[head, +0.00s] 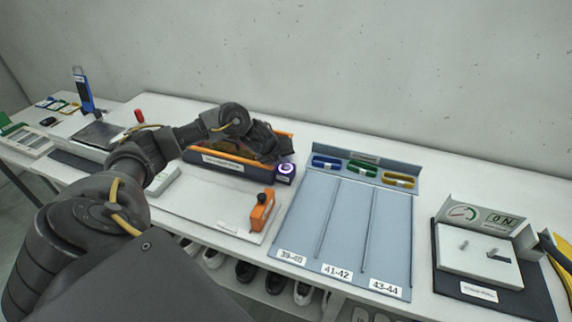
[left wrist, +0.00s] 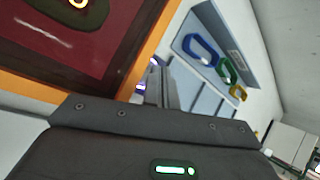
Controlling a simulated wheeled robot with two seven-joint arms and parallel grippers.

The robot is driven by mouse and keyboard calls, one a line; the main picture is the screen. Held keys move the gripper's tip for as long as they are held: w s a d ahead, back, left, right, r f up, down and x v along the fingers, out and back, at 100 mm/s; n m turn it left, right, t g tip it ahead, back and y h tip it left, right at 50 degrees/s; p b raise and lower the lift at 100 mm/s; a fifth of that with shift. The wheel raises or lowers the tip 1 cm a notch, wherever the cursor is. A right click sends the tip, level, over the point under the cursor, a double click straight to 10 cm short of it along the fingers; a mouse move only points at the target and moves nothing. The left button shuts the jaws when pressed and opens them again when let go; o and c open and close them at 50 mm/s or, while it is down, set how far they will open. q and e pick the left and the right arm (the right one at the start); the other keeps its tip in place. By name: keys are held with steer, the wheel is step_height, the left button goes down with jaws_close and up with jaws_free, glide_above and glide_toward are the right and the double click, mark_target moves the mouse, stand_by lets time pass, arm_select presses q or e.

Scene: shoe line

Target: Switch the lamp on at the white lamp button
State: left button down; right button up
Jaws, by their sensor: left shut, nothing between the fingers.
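A round white button face with a purple ring (head: 287,168) sits on a small dark purple box at the right end of the orange-edged case; I take it as the lamp button. My left gripper (head: 286,152) is just above and behind it, over the case's right end. In the left wrist view the gripper's fingers (left wrist: 164,88) are together and empty. A small whitish-purple patch (left wrist: 140,87) shows beside the fingertips, mostly hidden by the gripper. I cannot tell whether the fingers touch the button. My right gripper is not in view.
The orange-edged case (head: 228,165) lies under my left forearm; its dark red interior (left wrist: 70,50) shows in the wrist view. An orange tool (head: 262,210) stands on a white board. A blue-grey sorting tray (head: 300,225) and a gauge station (head: 478,262) are to the right.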

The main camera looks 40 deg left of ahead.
mark_target(285, 167)
arm_select(q)
steer(key=shift+r+p, duration=2.25)
steer(key=shift+r, duration=0.55)
steer(key=shift+s+f, duration=0.1)
steer(key=shift+f, duration=0.05)
